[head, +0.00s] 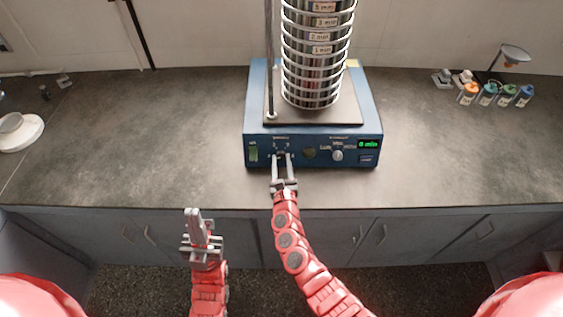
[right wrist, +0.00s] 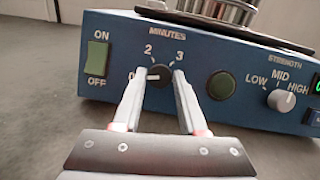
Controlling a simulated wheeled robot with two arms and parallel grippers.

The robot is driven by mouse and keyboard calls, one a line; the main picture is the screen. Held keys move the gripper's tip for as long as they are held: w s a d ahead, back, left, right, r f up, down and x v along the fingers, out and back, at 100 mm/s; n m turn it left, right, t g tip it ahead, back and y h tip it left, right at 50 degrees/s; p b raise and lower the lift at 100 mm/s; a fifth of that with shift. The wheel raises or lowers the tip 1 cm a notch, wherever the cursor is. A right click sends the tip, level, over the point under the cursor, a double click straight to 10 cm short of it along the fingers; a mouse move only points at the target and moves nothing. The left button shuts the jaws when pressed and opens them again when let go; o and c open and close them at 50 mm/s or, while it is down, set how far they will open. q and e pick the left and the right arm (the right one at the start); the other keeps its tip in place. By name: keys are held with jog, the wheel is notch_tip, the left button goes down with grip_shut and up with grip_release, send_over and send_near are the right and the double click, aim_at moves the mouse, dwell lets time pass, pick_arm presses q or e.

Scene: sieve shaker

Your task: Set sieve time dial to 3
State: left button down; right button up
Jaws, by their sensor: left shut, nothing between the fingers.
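The blue sieve shaker (head: 314,143) stands on the counter with a tall stack of sieves on it. Its minutes dial (right wrist: 158,76) is a black knob with a pale pointer turned left, toward the partly hidden 0 mark; 2 and 3 show above it. The green display (head: 369,144) seems to read 0 min. My right gripper (head: 281,156) is at the front panel. In the right wrist view its fingers (right wrist: 158,82) are spread, one on each side of the dial; contact cannot be told. My left gripper (head: 197,212) is shut and empty, in front of the counter edge.
Right of the dial are a round green button (right wrist: 221,86) and the strength knob (right wrist: 281,100); left is the green on/off switch (right wrist: 97,57). Small coloured bottles (head: 488,95) stand at the far right.

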grip_shut()
